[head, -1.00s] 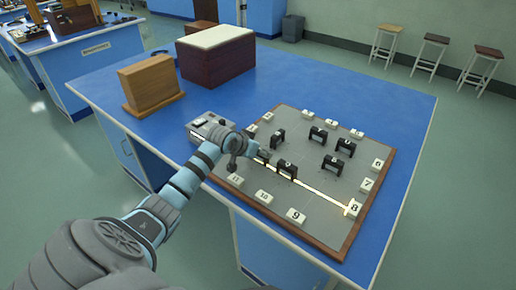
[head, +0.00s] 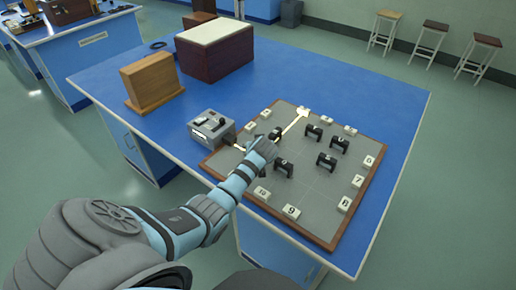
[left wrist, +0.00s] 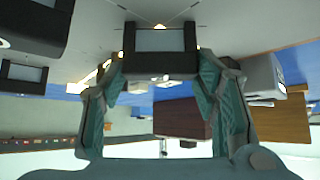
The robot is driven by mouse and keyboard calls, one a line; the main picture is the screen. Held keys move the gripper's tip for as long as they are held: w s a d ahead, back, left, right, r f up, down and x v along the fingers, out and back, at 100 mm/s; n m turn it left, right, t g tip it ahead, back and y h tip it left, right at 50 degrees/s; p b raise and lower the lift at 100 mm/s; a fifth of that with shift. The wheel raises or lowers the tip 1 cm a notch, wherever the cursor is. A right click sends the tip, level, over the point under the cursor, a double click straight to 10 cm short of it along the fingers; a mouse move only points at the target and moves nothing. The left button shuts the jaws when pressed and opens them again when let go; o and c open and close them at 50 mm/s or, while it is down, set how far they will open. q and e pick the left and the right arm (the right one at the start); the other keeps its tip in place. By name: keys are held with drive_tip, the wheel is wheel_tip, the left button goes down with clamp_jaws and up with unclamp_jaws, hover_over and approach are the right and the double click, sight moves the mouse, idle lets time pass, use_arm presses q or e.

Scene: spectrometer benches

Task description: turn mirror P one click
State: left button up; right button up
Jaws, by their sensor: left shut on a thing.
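Several small black-framed mirrors stand on the grey board (head: 300,205), including a front one (head: 283,168), a back one (head: 314,131), a right one (head: 341,144) and one at the right front (head: 326,161). My right gripper is not in view.
A grey light box (head: 211,128) stands at the board's left edge. Numbered white blocks, such as 8 (head: 344,205) and 9 (head: 291,211), line the rim. A bright beam (head: 295,121) ends at a glowing block (head: 303,111) at the back. A wooden block (head: 152,82) and dark box (head: 215,55) stand behind.

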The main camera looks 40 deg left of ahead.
use_arm(q)
drive_tip(key=shift+r+n, duration=0.1)
drive_tip(key=shift+n, duration=0.2)
drive_tip(key=o, duration=1.2)
drive_tip(key=shift+c, duration=0.2)
drive_tip(key=shift+d, duration=0.1)
drive_tip(key=v, duration=1.2)
drive_tip(key=shift+w, duration=0.15)
drive_tip(key=shift+d, duration=0.1)
